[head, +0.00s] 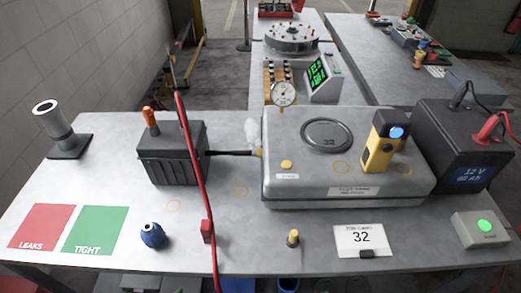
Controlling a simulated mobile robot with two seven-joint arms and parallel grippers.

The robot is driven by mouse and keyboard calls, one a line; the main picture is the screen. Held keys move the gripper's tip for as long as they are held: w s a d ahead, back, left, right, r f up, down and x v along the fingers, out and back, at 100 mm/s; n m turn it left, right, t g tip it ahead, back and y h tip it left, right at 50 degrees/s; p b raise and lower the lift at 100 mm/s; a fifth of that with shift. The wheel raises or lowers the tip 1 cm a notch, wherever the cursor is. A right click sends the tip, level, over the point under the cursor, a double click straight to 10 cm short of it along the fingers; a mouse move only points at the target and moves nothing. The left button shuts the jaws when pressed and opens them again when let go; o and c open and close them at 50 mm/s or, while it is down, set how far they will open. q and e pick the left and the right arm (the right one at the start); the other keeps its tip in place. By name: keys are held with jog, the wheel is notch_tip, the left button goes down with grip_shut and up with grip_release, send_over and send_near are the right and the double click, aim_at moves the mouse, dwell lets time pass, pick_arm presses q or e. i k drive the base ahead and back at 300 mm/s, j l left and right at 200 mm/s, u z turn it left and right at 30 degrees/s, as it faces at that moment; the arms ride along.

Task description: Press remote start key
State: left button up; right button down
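A light grey box with a round green button (485,226) sits at the right front of the grey table; it looks like the remote start key, though its label is too small to read. The button faces up and nothing touches it. A thin dark cable runs near the right side of the box. Neither of my grippers shows in the head view.
A black 12 V battery (455,150) with a red clamp stands behind the box. A grey tank (340,165) carries a yellow handheld device (386,145). A card reading 32 (361,240) lies left of the box. A red line (193,160) crosses upright at centre left.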

aim_at(484, 225)
jog(key=l+z, duration=0.2)
jog(key=z, duration=0.3)
jog(key=l+z, duration=0.25)
jog(key=z, duration=0.25)
jog(key=l+z, duration=0.2)
jog(key=z, duration=0.3)
